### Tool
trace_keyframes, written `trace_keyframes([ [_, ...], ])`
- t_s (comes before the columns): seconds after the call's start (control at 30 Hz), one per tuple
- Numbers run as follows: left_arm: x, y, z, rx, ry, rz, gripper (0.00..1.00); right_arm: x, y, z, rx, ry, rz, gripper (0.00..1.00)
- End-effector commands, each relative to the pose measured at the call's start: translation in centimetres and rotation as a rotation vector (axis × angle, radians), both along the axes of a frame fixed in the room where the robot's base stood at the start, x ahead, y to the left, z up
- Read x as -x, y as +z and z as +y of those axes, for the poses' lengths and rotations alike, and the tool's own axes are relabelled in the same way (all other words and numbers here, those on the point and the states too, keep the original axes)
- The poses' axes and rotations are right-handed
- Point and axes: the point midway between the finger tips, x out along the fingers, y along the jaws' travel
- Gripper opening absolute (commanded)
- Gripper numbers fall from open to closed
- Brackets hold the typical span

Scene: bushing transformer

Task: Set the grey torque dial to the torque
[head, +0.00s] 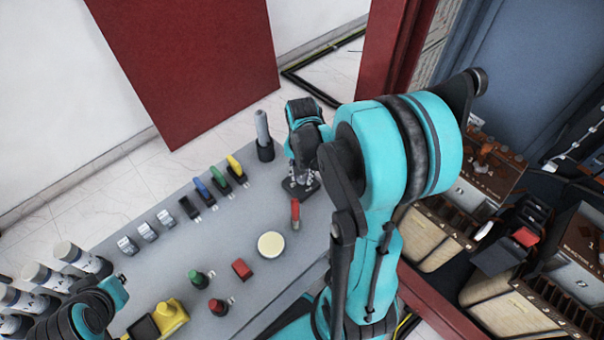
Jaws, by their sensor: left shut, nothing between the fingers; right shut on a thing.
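My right gripper (299,178) points down over a small dark base (303,192) near the far right edge of the grey table. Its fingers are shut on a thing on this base. It seems to be the grey torque dial, but the fingers and wrist hide it, so its setting cannot be read. My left gripper (78,312) is low at the left front corner, partly cut off by the frame. It is shut and empty, and its fingertips are not clearly seen.
The grey table (225,240) holds a grey cylinder (262,130) in a dark holder, yellow, blue, green and black-handled pieces, a cream disc (271,244), a red block (242,268) and a yellow tool (171,317). My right arm crosses the right side. Transformer parts (430,235) stand beyond.

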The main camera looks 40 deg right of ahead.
Motion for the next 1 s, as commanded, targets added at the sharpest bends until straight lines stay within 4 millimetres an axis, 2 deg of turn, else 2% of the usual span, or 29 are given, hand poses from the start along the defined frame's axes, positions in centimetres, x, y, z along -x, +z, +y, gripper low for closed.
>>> trace_keyframes([
  [0.03, 0.0, 0.0, 0.0, 0.0, 0.0, 0.0, 0.0, 0.0, 0.0, 0.0, 0.0, 0.0, 0.0, 0.31],
  [0.1, 0.0, 0.0, 0.0, 0.0, 0.0, 0.0, 0.0, 0.0, 0.0, 0.0, 0.0, 0.0, 0.0, 0.49],
  [0.4, 0.0, 0.0, 0.0, 0.0, 0.0, 0.0, 0.0, 0.0, 0.1, 0.0, 0.0, 0.001, 0.0, 0.49],
  [0.53, 0.0, 0.0, 0.0, 0.0, 0.0, 0.0, 0.0, 0.0, 0.8, 0.0, 0.0, 0.001, 0.0, 0.49],
  [0.67, 0.0, 0.0, 0.0, 0.0, 0.0, 0.0, 0.0, 0.0, 2.9, 0.0, 0.0, 0.001, 0.0, 0.49],
  [1.0, 0.0, 0.0, 0.0, 0.0, 0.0, 0.0, 0.0, 0.0, 9.7, 0.0, 0.0, 0.001, 0.0, 0.49],
])
